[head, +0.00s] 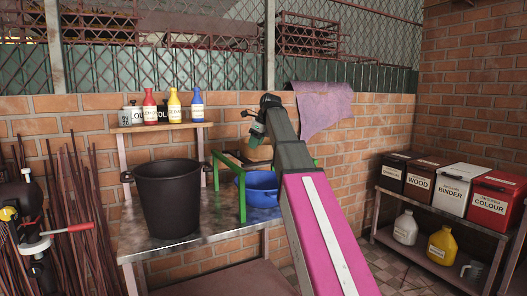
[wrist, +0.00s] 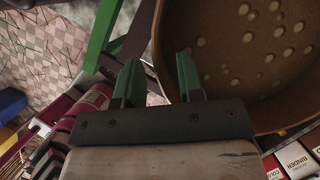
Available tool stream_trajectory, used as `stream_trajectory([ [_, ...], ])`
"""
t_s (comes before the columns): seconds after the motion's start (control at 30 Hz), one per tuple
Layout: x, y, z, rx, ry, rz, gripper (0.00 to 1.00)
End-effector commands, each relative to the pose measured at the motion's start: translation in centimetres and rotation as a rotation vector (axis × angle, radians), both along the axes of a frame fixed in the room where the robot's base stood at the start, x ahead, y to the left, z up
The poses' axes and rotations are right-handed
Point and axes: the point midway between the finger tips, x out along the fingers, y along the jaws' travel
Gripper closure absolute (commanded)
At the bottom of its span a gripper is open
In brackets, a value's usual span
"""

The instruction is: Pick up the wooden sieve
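The wooden sieve (wrist: 235,60) is a round brown pan with a raised rim and pale round spots, filling the upper right of the wrist view. In the head view a small part of the sieve (head: 258,153) shows behind my arm, above the green stand (head: 242,195) and blue basin (head: 262,181). My gripper (wrist: 157,78) is open at the sieve's left edge. The rim passes between its fingers, one outside the sieve and one over its inside. Contact with the rim cannot be told. In the head view my arm hides much of the sieve.
A black bucket (head: 171,205) stands left of the stand on the metal table (head: 200,237). Bottles (head: 174,106) stand on a small shelf behind it. A brick wall (head: 360,125) is close behind. A rack (head: 425,237) with labelled boxes and jugs is at the right.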

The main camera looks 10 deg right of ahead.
Motion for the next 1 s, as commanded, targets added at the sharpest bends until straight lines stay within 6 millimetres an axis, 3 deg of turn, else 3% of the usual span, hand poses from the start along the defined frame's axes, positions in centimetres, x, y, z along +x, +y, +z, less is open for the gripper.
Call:
stream_trajectory([
  [0.2,0.9,1.0,-2.9,0.000,0.002,0.002,0.65],
  [0.47,1.1,1.2,-3.3,0.000,0.000,0.001,0.65],
  [0.5,1.1,1.2,-3.3,0.000,0.000,0.001,0.68],
  [0.6,1.1,1.2,-3.3,0.000,0.000,0.001,1.00],
  [1.0,1.1,1.2,-3.1,-0.001,-0.001,0.001,1.00],
])
